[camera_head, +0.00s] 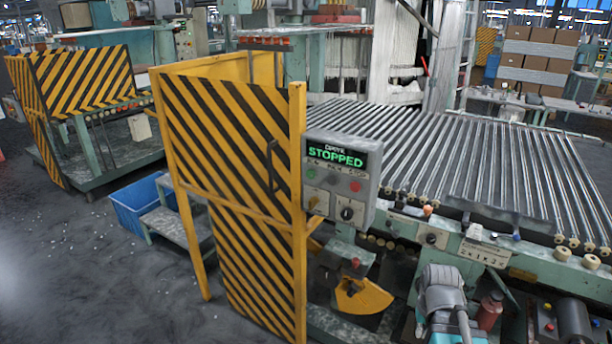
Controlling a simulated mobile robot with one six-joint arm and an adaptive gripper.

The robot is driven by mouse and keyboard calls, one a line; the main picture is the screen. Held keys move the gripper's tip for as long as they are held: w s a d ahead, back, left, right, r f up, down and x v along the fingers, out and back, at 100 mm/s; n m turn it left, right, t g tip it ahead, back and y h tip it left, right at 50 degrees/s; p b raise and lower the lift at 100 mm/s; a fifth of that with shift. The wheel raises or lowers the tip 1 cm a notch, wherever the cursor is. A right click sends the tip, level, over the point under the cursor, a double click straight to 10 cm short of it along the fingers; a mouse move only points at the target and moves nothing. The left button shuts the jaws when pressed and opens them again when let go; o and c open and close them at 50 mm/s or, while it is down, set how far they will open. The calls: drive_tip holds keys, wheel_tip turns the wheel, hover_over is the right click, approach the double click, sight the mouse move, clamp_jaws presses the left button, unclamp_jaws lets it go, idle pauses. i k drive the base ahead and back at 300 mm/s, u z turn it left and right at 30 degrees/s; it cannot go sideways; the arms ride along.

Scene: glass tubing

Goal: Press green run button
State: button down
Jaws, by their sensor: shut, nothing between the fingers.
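The green run button (311,173) is at the upper left of the button row on a grey control box (368,170). The box's display (338,155) reads "STOPPED" in green letters. A red button (355,186) is at the right of the same row. My gripper (441,276) is at the bottom right, seen from behind, shut and empty. It is below and to the right of the control box, apart from the green button. Its fingertips are hard to make out.
A yellow-and-black striped guard (235,150) stands directly left of the control box. A roller conveyor (480,155) extends to the right. A blue bin (135,205) sits on the floor at the left. Open floor lies at the lower left.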

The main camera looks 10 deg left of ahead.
sight(311, 173)
drive_tip(key=u, duration=0.05)
drive_tip(key=k, duration=1.5)
drive_tip(key=u, duration=0.55)
drive_tip(key=i, duration=1.05)
